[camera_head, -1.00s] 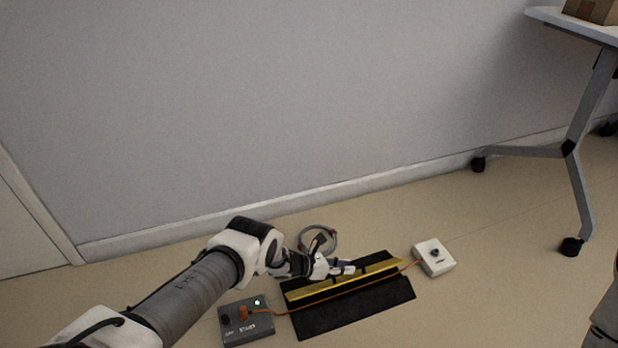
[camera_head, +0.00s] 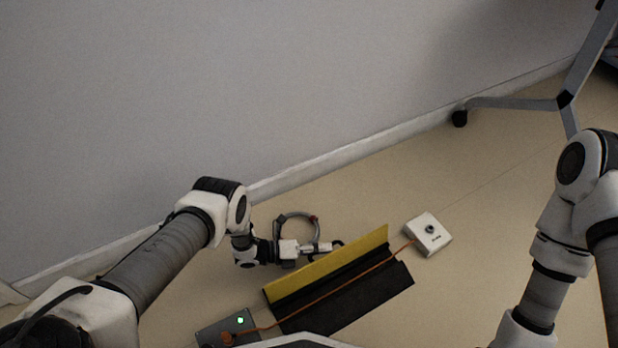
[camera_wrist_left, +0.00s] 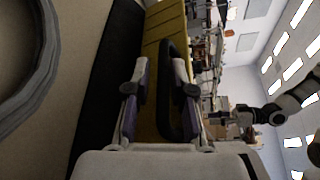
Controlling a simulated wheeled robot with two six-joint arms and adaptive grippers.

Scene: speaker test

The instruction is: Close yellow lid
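The yellow lid (camera_head: 330,267) is a long strip along the wall side of the black cable channel (camera_head: 352,292). It stands raised and tilted, its yellow face showing. An orange cable (camera_head: 330,296) runs along the channel. My left gripper (camera_head: 318,248) is low behind the lid, on the wall side. In the left wrist view my left gripper's fingers (camera_wrist_left: 160,92) are apart, with the yellow lid (camera_wrist_left: 165,28) beyond them; I cannot tell whether they touch it. A black loop near the right finger is unclear. My right gripper (camera_wrist_left: 240,116) appears small there, its fingers unreadable.
A white box (camera_head: 428,234) lies at the channel's right end and a grey box with a green light (camera_head: 226,330) at its left end. A grey cable ring (camera_head: 283,222) lies behind my left gripper.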

